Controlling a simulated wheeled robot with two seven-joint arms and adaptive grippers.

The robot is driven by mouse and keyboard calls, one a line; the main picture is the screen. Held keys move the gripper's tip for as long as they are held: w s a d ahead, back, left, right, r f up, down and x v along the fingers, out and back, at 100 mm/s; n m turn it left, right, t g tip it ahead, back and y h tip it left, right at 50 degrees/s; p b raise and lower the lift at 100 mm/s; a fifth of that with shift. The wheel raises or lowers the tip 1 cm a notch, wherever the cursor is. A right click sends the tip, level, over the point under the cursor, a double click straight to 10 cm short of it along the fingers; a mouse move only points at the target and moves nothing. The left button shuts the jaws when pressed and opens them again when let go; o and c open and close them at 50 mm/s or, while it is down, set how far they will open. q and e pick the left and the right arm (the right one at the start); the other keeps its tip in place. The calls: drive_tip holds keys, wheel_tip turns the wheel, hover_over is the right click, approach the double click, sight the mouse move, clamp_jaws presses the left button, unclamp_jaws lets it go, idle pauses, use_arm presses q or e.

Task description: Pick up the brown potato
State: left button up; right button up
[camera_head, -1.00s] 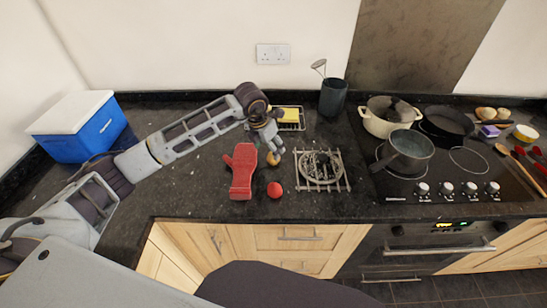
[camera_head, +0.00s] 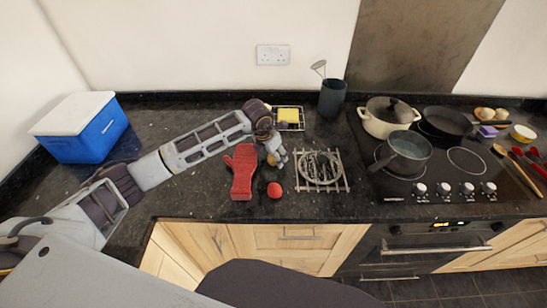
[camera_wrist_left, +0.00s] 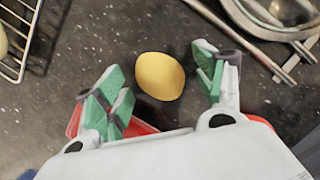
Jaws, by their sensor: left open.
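The brown potato (camera_wrist_left: 160,76) shows as a yellowish-brown oval on the dark worktop in the left wrist view. My left gripper (camera_wrist_left: 161,80) is open, with its green-padded fingers on either side of the potato and gaps between pads and potato. In the head view the left gripper (camera_head: 276,156) is low over the worktop, and its fingers hide most of the potato (camera_head: 271,160). My right gripper is not in view.
A red oven mitt (camera_head: 242,172) lies left of the gripper, and a red round item (camera_head: 274,190) lies in front. A metal trivet (camera_head: 322,171) is close on the right. The hob with pans (camera_head: 405,150) is further right.

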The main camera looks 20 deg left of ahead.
use_arm(q)
drive_tip(key=shift+f, duration=0.15)
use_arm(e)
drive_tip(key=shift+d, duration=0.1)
use_arm(q)
drive_tip(key=c, duration=1.1)
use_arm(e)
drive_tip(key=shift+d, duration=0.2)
use_arm(q)
wheel_tip(320, 180, up, 10)
drive_tip(key=shift+f+b, duration=0.2)
drive_tip(key=shift+b, duration=0.7)
drive_tip(key=shift+r, duration=0.2)
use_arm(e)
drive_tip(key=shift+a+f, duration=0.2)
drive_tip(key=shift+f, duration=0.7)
use_arm(q)
drive_tip(key=shift+w, duration=0.1)
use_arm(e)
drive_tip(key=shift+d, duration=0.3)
